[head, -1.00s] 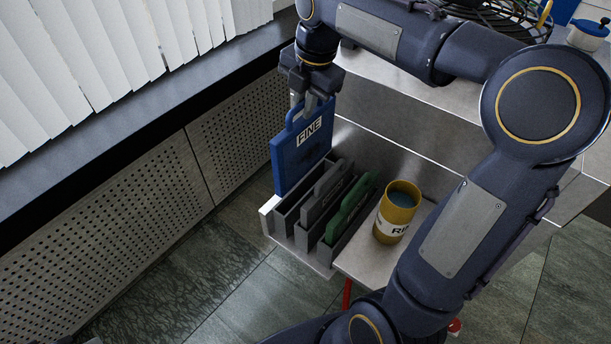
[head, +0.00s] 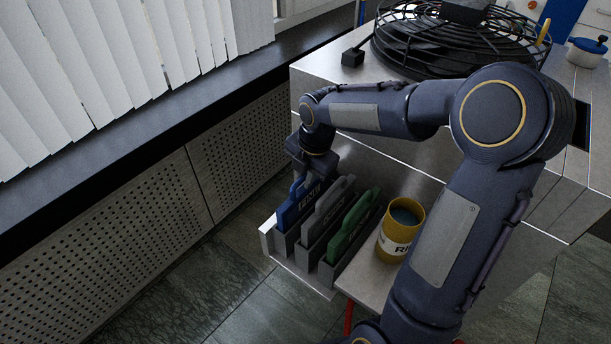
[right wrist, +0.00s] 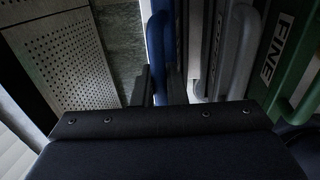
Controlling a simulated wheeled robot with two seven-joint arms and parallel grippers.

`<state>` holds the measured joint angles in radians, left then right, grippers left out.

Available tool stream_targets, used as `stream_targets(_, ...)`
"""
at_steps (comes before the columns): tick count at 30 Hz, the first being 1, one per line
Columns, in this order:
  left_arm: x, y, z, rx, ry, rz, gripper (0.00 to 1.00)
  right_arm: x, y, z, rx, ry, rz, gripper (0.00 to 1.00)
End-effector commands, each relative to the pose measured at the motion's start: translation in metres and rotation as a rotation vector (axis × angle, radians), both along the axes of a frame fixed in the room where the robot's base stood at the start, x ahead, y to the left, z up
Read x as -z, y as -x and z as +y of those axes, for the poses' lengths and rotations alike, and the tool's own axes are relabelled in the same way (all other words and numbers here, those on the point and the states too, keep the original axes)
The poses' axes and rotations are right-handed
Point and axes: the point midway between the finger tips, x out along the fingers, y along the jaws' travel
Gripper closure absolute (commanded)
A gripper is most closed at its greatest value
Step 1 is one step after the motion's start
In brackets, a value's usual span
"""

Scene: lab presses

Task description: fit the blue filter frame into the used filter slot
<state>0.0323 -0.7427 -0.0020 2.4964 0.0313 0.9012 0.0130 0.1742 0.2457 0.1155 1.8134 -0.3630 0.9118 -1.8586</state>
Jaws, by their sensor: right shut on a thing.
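The blue filter frame (head: 290,212) stands upright in the leftmost slot of the grey rack (head: 300,277), with only its top part and handle showing above the rack walls. My right gripper (head: 303,180) is shut on its handle from above; the fingertips are largely hidden by the wrist in the head view. In the right wrist view the blue frame (right wrist: 163,40) runs up from between the fingers (right wrist: 168,90). I cannot read a slot label or see how deep the frame sits. My left gripper is not in view.
A grey frame (head: 327,208) and a green frame (head: 352,228) stand in the slots to the right. A yellow cup (head: 400,228) stands on the metal ledge beside the rack. A perforated panel (head: 150,215) is at the left, and a round fan guard (head: 455,40) lies on top of the cabinet.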

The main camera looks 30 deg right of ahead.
Motion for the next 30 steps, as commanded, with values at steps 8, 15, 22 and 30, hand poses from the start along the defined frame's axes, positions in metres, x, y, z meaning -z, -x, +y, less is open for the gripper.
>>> stream_targets(8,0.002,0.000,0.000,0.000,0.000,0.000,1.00,0.002,0.000,0.000,0.000,0.001,-0.001,1.00)
stream_targets(15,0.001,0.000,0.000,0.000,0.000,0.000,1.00,0.002,0.000,0.000,0.000,0.001,0.000,0.66)
stream_targets(22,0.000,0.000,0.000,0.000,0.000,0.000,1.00,0.000,0.000,0.000,0.000,0.001,0.000,0.66)
stream_targets(30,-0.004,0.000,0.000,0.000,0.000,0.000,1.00,-0.035,0.005,-0.003,0.002,0.002,-0.006,0.66)
